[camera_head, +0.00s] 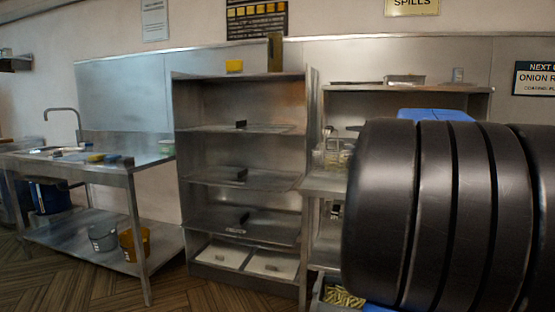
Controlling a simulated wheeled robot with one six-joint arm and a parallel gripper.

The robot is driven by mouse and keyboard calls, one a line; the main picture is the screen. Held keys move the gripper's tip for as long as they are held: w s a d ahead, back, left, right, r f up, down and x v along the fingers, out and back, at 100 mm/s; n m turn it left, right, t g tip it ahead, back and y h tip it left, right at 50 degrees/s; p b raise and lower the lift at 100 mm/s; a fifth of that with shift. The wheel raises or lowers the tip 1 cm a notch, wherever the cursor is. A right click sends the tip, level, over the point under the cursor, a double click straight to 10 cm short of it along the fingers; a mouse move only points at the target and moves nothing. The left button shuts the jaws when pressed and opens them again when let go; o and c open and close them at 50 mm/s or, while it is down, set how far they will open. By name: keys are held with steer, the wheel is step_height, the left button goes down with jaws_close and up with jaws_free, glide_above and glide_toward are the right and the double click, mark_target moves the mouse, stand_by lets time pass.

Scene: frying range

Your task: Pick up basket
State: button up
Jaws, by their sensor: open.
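What looks like a small wire basket (334,157) stands on the steel counter (322,184) right of the shelf rack, close to the large black ribbed shape. It is small and partly unclear, and I cannot tell what it holds. My gripper is not in view, so its place relative to the basket does not show.
A large black ribbed cylinder, likely my own arm, hides the right side. A steel rack (240,150) stands in the middle. A sink table (135,168) with a grey bucket (103,238) below is at left. A bin of fries (343,297) sits low. Floor at left front is clear.

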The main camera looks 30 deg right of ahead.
steer(key=shift+m+h, duration=0.3)
steer(key=shift+s+d+r+x, duration=0.1)
steer(key=shift+d+r+x, duration=0.15)
steer(key=shift+x, duration=2.7)
steer(key=shift+s+d+r+x, duration=0.1)
steer(key=shift+d+r+x, duration=0.2)
steer(key=shift+x, duration=2.65)
steer(key=shift+s+d+r+x, duration=0.1)
steer(key=shift+d+r+x, duration=0.15)
steer(key=shift+x, duration=2.7)
steer(key=shift+c, duration=0.6)
jaws_close()
